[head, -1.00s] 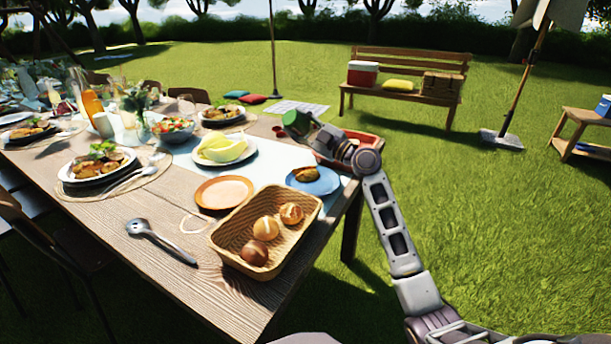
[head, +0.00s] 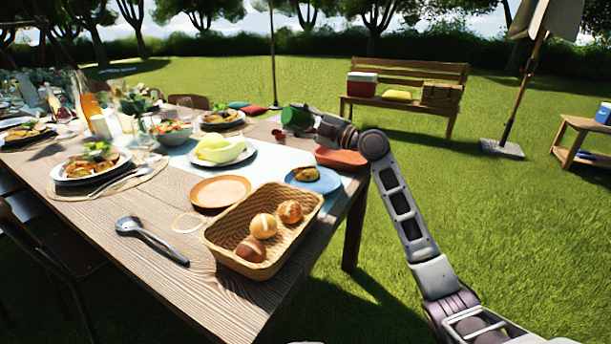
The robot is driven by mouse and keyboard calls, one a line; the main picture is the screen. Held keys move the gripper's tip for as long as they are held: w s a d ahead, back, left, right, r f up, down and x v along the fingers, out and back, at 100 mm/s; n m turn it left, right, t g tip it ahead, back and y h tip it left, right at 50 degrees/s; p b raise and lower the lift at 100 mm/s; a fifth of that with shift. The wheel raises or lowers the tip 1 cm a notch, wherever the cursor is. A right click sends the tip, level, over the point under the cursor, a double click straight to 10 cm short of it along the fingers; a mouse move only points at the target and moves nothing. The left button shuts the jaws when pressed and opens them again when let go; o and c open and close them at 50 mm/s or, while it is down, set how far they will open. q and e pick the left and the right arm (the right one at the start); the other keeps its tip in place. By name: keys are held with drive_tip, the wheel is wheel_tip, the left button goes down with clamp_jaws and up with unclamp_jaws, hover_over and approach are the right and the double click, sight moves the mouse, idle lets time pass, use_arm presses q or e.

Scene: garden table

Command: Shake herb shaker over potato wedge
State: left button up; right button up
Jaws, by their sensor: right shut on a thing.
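The herb shaker (head: 296,117) is a green cylinder held at the end of my right arm. My right gripper (head: 314,122) is shut on it, though the fingers are small and partly hidden. The shaker lies tilted well over, close to sideways, in the air above the table's far right part. The potato wedge (head: 306,173), golden brown, lies on a blue plate (head: 325,184) near the table's right edge. In the picture the shaker is above the plate; I cannot tell whether it is straight over the wedge. My left gripper is not in view.
A wicker basket (head: 222,262) with bread rolls, an orange plate (head: 220,192) and a slotted spoon (head: 150,240) lie nearer. A plate with pale green melon (head: 222,150) is left of the blue plate. A red tray (head: 341,158) sits at the right edge beneath my arm.

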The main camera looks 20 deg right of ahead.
drive_tip(key=shift+n+g+b, duration=0.3)
drive_tip(key=shift+n+b, duration=0.1)
drive_tip(key=shift+n, duration=0.1)
drive_tip(key=shift+r+n+b, duration=0.2)
drive_tip(key=shift+n+b, duration=0.15)
drive_tip(key=shift+n, duration=0.35)
drive_tip(key=n, duration=0.1)
drive_tip(key=n+g, duration=0.1)
drive_tip(key=n, duration=0.1)
drive_tip(key=shift+r+h, duration=0.4)
drive_tip(key=shift+r+n+g+h+p, duration=0.2)
drive_tip(key=shift+n+g+h+p, duration=0.2)
drive_tip(key=shift+n, duration=0.5)
drive_tip(key=n+p, duration=0.1)
drive_tip(key=n+h+p, duration=0.1)
drive_tip(key=shift+r+n+g, duration=0.3)
drive_tip(key=shift+r+n+h+p, duration=0.2)
drive_tip(key=shift+n+h+p, duration=0.3)
drive_tip(key=shift+n+p, duration=0.6)
drive_tip(key=shift+r+n+h+p, duration=0.25)
drive_tip(key=shift+n+h+p, duration=0.65)
drive_tip(key=shift+p, duration=0.75)
drive_tip(key=shift+r+n+h+p, duration=0.25)
drive_tip(key=shift+n+h+p, duration=0.6)
drive_tip(key=shift+p, duration=1.2)
drive_tip(key=shift+r+n+h+p, duration=0.3)
drive_tip(key=shift+n+p, duration=1.05)
drive_tip(key=shift+p, duration=0.7)
drive_tip(key=shift+f, duration=0.1)
